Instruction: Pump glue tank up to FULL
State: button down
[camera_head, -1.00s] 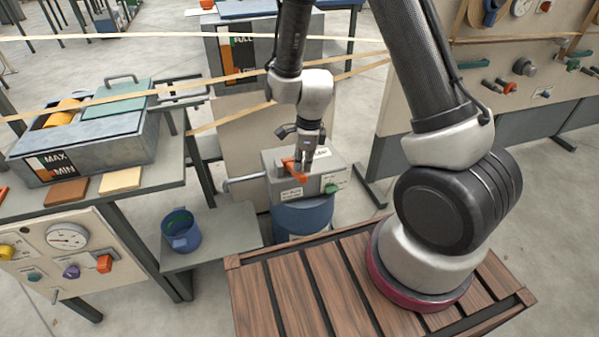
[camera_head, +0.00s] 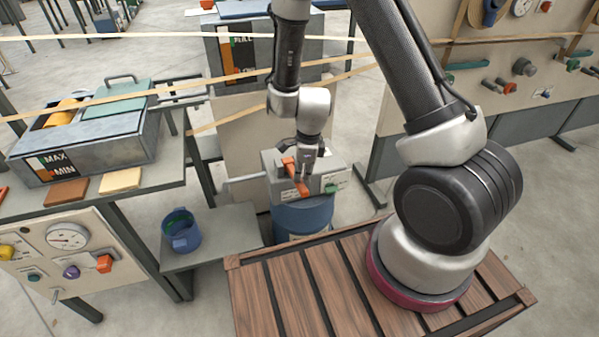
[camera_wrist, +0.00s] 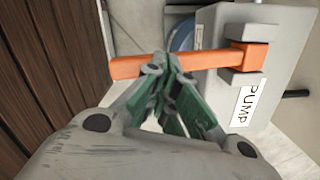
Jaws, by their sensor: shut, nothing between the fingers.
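The grey pump box (camera_head: 325,170) stands on a blue drum (camera_head: 305,214) and has an orange lever (camera_head: 299,184). My gripper (camera_head: 304,172) is shut and empty, with its fingertips at the lever. In the wrist view the closed green-and-grey fingertips (camera_wrist: 168,62) overlap the middle of the orange lever (camera_wrist: 212,62). I cannot tell whether they touch it. The PUMP label (camera_wrist: 242,104) is readable there. The grey glue tank (camera_head: 232,58) stands behind, with a FULL mark on its gauge. My arm hides part of the tank, and its level is hard to read.
A grey trough (camera_head: 85,145) with MAX and MIN marks stands on the left table. Tan strips (camera_head: 150,94) cross behind my arm. A control panel (camera_head: 480,110) stands at right.

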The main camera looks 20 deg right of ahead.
jog(key=d, duration=0.2)
jog(key=s+r, duration=0.1)
jog(key=shift+d, duration=0.4)
notch_tip(320, 180, up, 12)
jog(key=d, duration=0.1)
jog(key=shift+s, duration=0.15)
